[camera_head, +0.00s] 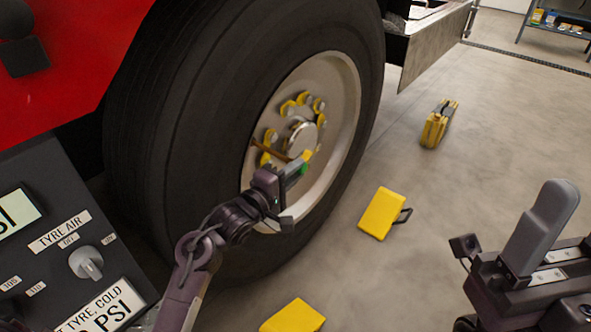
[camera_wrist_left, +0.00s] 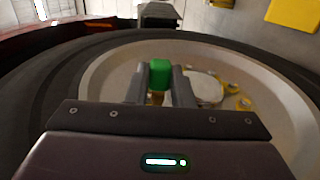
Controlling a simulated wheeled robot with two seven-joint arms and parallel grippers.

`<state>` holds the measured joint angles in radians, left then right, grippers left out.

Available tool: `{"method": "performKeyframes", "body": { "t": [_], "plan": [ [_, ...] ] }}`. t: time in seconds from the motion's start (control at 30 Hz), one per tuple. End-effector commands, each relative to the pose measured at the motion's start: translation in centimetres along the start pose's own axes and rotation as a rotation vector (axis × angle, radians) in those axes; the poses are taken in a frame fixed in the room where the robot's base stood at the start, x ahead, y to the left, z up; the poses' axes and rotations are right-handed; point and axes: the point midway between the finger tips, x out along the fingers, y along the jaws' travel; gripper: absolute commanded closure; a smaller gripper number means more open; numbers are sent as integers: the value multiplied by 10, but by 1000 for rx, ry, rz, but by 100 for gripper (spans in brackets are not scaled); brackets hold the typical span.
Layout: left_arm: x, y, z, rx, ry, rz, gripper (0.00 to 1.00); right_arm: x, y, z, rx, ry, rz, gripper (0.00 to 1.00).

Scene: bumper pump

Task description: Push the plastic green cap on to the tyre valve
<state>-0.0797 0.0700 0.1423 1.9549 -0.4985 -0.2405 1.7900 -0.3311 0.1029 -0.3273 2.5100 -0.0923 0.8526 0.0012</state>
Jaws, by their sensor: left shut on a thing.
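My left gripper (camera_head: 296,172) reaches in from the left to the wheel hub in the head view. Its fingers (camera_wrist_left: 160,85) are shut on the green cap (camera_wrist_left: 160,72), which sits between the fingertips in the left wrist view. The cap (camera_head: 303,169) shows as a small green patch in the head view, partly hidden by the gripper. A thin brown stem (camera_head: 272,150), likely the tyre valve, runs across the hub toward the gripper. Whether the cap touches it cannot be told. My right gripper (camera_head: 540,230) is at the lower right, away from the wheel; its finger gap is unclear.
The big black tyre (camera_head: 170,120) surrounds the pale rim (camera_head: 345,115) with yellow nut markers. A control panel (camera_head: 60,245) stands at the lower left. Yellow blocks (camera_head: 381,213) (camera_head: 293,316) and a yellow case (camera_head: 438,124) lie on the floor. Floor to the right is mostly clear.

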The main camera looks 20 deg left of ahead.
Motion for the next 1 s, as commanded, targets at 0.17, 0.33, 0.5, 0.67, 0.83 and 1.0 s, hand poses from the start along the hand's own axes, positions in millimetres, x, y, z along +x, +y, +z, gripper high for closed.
{"method": "performKeyframes", "body": {
  "t": [0.17,0.33,0.5,0.67,0.83,1.0],
  "plan": [
    [0,0,0,0,0,0,100,0,0,0,0,0,0,42],
    [0,0,0,0,0,0,100,0,0,0,0,0,0,42],
    [0,0,0,0,0,-1,100,1,0,0,0,0,0,42],
    [0,1,0,0,0,-1,100,6,0,-1,0,0,0,42],
    [0,1,0,-1,1,-1,100,12,0,-1,0,0,0,42],
    [0,0,0,-1,1,-1,100,14,0,-2,0,0,0,42]
  ]
}}
